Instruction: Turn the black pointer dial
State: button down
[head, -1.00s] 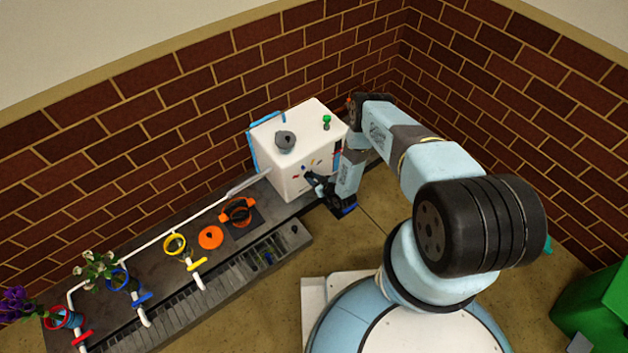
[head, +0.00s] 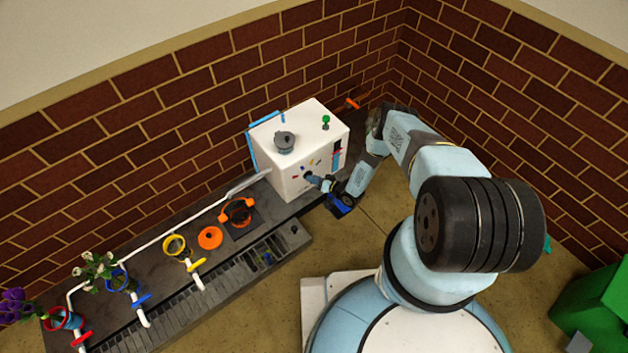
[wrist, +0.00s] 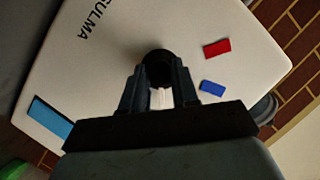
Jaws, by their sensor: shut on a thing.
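The black pointer dial (wrist: 158,66) sits on the front face of the white box (head: 288,182). In the wrist view its round dark end shows between the fingertips. My gripper (wrist: 158,78) is shut on the dial, one finger on each side. In the head view my gripper (head: 318,181) reaches the box's front from the right and hides most of the dial. Red (wrist: 217,48) and blue (wrist: 212,88) marks lie on the panel right of the dial, and a light blue patch (wrist: 50,120) lies at lower left. I cannot tell which way the pointer faces.
A grey lidded pot (head: 284,142) and a green-topped knob (head: 326,122) are on top of the box. Left along the dark bench (head: 150,262) are orange, yellow, blue and red rings, coloured-handled pipes and flowers. Brick walls stand behind.

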jog(key=shift+d+f+m+y, duration=0.15)
jog(key=shift+m+y, duration=0.25)
jog(key=shift+m, duration=0.4)
jog(key=c, duration=0.9)
grip_release()
jog(key=shift+o, duration=0.2)
jog(key=v, duration=1.3)
jog(key=shift+s+d, duration=0.15)
jog(key=shift+d, duration=0.2)
